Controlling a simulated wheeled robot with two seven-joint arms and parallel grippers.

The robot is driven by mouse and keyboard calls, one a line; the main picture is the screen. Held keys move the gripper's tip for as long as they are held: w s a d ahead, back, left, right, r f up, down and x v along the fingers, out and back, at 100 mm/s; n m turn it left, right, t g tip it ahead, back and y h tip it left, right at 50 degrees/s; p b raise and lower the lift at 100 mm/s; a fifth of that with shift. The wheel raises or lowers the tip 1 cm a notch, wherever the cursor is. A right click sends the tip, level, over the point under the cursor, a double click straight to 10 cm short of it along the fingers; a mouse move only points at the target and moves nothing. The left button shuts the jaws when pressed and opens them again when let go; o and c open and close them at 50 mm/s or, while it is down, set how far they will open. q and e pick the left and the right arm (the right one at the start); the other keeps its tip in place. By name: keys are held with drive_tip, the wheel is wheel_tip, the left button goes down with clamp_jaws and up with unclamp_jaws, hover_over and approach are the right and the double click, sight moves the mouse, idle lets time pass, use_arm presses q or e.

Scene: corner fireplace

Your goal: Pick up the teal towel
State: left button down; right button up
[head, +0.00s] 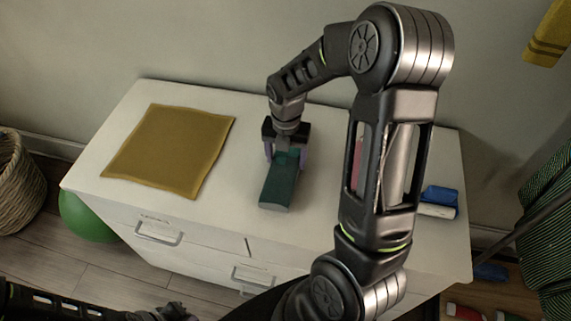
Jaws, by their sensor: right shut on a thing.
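The teal towel (279,189) is a folded or rolled dark teal bundle on the top of a white dresser (238,225). My right gripper (287,156) points down over its far end, with one finger on each side, and is shut on it. The near end of the towel sticks out toward the dresser's front edge. The towel seems to rest on the top; I cannot tell if it is lifted. My left arm shows low at the left edge; its gripper end (175,312) is dark and partly cut off, so its fingers cannot be made out.
A mustard cloth (168,150) lies flat at the left of the dresser top. Blue and white rolls (439,200) lie at the right, partly behind my right arm. A wicker basket (18,185) and green ball (86,217) stand at left. A dark striped thing (546,240) stands at right.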

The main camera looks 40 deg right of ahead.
drive_tip(key=shift+c, duration=0.9)
